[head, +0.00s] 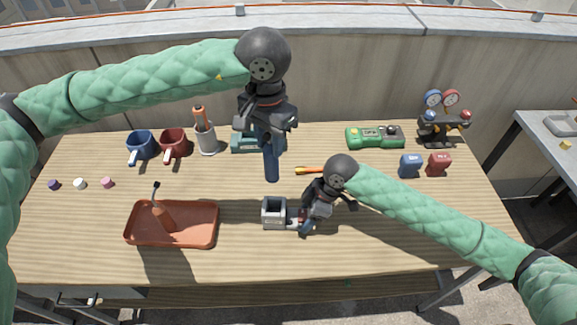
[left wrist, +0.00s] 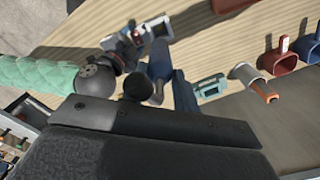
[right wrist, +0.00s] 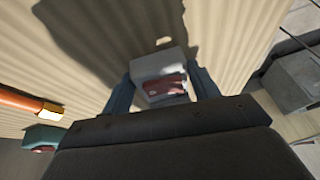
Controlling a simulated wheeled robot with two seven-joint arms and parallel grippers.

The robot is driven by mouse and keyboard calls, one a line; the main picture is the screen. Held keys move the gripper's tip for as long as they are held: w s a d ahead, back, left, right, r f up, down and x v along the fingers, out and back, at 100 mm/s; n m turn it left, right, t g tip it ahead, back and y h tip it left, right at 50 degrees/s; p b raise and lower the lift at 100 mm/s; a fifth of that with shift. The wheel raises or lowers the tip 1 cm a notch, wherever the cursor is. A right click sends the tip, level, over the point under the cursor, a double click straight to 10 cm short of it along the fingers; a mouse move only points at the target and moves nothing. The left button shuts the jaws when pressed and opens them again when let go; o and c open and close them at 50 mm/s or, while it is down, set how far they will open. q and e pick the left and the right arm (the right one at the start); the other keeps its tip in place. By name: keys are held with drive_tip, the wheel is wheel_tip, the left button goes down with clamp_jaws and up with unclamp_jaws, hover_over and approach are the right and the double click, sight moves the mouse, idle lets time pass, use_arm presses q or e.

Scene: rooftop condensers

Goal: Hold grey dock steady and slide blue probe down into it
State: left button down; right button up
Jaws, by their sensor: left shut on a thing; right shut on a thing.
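The blue probe (head: 272,171) hangs roughly upright from my left gripper (head: 268,148), which is shut on it. Its lower end is above and behind the grey dock (head: 274,213), apart from it. The dock is a square, open-topped block standing on the table. My right gripper (head: 305,219) is shut on the dock's side at its right. In the right wrist view the dock (right wrist: 158,62) shows between the fingers, with a reddish part facing the camera. In the left wrist view the dock (left wrist: 158,28) shows beyond the probe. My gripper hides the probe's upper part in the head view.
An orange tray (head: 215,225) with a screwdriver-like tool lies left of the dock. Behind stand blue (head: 141,146) and red (head: 174,142) mugs, a white tool holder (head: 208,142), a teal box (head: 242,143) and a green meter (head: 375,137). The table's front strip is clear.

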sight(270, 154)
use_arm(q)
wheel_tip(270, 154, down, 8)
drive_tip(key=shift+s, duration=0.1)
drive_tip(key=shift+f, duration=0.1)
drive_tip(key=shift+f, duration=1.1)
drive_tip(key=shift+f, duration=2.75)
idle(1.3)
drive_tip(key=c, duration=1)
unclamp_jaws()
wheel_tip(270, 154, up, 12)
use_arm(e)
drive_tip(key=o, duration=1.2)
